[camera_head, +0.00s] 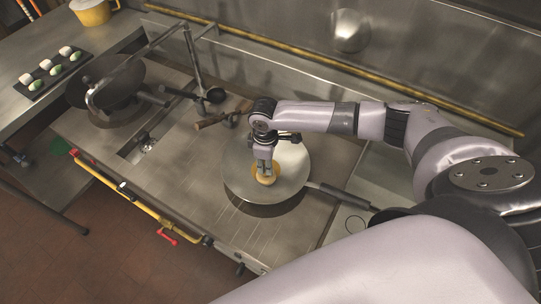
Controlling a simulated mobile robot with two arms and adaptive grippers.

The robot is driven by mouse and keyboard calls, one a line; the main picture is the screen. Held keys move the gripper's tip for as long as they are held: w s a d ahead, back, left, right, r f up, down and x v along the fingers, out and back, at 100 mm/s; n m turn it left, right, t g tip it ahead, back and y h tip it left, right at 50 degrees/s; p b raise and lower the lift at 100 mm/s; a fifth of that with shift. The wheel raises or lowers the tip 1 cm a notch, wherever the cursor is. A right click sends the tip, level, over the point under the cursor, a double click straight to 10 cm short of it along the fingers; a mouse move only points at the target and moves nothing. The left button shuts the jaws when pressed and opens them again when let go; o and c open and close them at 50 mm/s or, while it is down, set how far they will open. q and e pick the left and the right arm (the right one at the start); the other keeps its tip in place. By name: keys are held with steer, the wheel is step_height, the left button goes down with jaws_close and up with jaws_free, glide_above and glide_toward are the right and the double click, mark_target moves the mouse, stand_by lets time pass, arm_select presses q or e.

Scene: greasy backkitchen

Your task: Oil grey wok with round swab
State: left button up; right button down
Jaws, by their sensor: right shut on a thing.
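The grey wok (297,160) sits on the steel stove top in the middle of the head view, its dark handle (338,193) pointing to the lower right. The swab appears to touch the wok's inner surface. The gripper hides the swab's upper part. My left gripper is not in view.
A dark wok (106,84) stands on the stove at the left, beneath a bent tap pipe. Ladle-like tools (215,95) lie behind the middle. A dark tray (54,73) with several small white and green pieces and a yellow pot (90,12) stand on the left counter.

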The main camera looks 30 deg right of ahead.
steer(key=shift+w, duration=0.1)
steer(key=shift+d, duration=1.45)
steer(key=shift+a+p, duration=0.2)
steer(key=shift+p, duration=0.1)
steer(key=shift+s+a, duration=0.2)
steer(key=shift+a, duration=0.85)
steer(key=shift+s+r, duration=0.15)
steer(key=shift+s, duration=1.3)
